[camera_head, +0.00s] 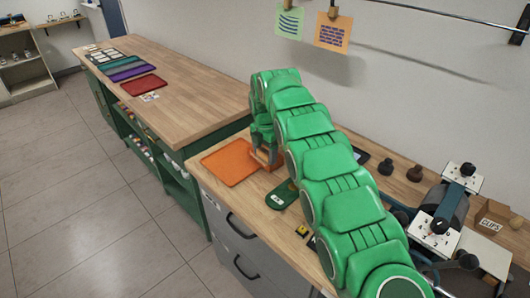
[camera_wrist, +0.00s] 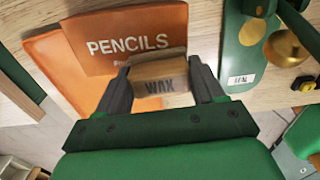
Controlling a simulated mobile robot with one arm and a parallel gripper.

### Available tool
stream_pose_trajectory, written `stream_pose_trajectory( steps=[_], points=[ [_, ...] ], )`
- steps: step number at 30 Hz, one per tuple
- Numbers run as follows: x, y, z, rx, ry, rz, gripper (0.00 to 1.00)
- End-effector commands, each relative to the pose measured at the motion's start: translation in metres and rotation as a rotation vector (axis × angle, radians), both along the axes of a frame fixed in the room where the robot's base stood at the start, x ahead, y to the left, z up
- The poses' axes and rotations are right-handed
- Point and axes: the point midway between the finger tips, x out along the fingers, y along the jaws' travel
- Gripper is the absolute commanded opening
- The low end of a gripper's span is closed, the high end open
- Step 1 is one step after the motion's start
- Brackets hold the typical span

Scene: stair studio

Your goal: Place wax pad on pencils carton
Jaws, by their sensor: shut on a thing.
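The wax pad (camera_wrist: 160,86) is a small brown block marked WAX. My gripper (camera_wrist: 160,80) is shut on it, with one dark finger at each side. The orange pencils carton (camera_wrist: 118,42), marked PENCILS, lies just beyond the pad in the wrist view. The pad covers part of its near edge and lettering; I cannot tell whether they touch. In the head view my gripper (camera_head: 266,156) is low over the wooden counter, at the right end of a flat orange sheet (camera_head: 228,163). My arm hides much of that spot.
A green board (camera_head: 283,195) with a white label lies near my gripper; the wrist view shows a brass knob-like part (camera_wrist: 285,46) beside it. A grey-and-white device (camera_head: 440,220) and dark knobs stand right. A longer wooden bench (camera_head: 185,95) holds coloured mats at left.

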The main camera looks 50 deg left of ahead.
Motion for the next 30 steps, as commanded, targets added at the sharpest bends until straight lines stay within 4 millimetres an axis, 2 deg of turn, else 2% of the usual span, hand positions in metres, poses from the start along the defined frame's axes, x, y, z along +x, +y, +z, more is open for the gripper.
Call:
stream_pose_trajectory(
  steps=[1, 2, 6, 7, 19, 30],
  points=[
    [0.0, 0.0, -0.001, 0.0, 0.0, 0.0, 0.38],
    [0.0, 0.0, -0.002, 0.0, 0.0, 0.0, 0.69],
    [0.0, 0.0, -0.001, 0.0, 0.0, 0.0, 0.91],
    [0.0, 0.0, -0.001, 0.0, 0.0, 0.0, 0.93],
    [0.0, 0.0, 0.003, 0.0, 0.0, 0.0, 0.93],
    [0.001, 0.001, 0.041, 0.003, -0.002, 0.001, 0.93]
  ],
)
